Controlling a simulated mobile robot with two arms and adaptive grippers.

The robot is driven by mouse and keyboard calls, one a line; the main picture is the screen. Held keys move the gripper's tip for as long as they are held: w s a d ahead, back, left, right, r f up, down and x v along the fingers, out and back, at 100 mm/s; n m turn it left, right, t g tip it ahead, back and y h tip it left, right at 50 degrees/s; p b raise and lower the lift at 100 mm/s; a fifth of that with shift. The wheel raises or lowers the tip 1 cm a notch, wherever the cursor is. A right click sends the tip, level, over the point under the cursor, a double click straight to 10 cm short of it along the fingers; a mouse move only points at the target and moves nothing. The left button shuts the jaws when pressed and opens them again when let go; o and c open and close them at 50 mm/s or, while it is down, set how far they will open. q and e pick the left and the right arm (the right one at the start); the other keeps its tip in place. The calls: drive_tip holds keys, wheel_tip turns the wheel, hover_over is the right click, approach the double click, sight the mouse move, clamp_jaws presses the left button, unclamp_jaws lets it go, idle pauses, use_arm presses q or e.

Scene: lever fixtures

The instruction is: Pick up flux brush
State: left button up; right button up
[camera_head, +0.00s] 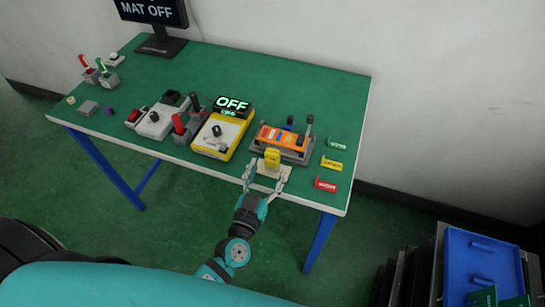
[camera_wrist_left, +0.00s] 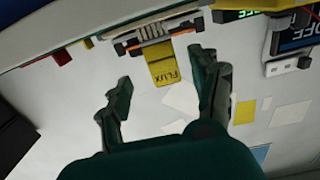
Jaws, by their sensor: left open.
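A yellow piece marked FLUX, which I take for the flux brush (camera_wrist_left: 164,72), shows ahead of my left gripper in the left wrist view. In the head view the yellow piece (camera_head: 272,157) stands at the table's front edge, by a pale plate and in front of the orange and grey fixture. My left gripper (camera_head: 267,177) is open, its two fingers spread on either side of the plate, just short of the yellow piece. My right gripper is not in view.
The orange and grey fixture (camera_head: 284,140) with a lever stands right behind. A yellow box (camera_head: 222,136) with an OFF display is to its left. Green, yellow and red tags (camera_head: 326,184) lie to the right. A blue tray (camera_head: 480,262) stands at lower right.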

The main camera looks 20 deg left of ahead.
sight(271, 162)
use_arm(q)
drive_tip(key=shift+w+a+f+p, duration=0.1)
drive_tip(key=shift+w+p, duration=0.1)
drive_tip(key=shift+w, duration=1.2)
drive_tip(key=shift+w+f+p, duration=0.1)
drive_tip(key=shift+w+p, duration=0.05)
drive_tip(key=shift+w, duration=1.2)
drive_tip(key=shift+s, duration=0.1)
drive_tip(key=c, duration=1.2)
drive_tip(key=shift+r, duration=0.1)
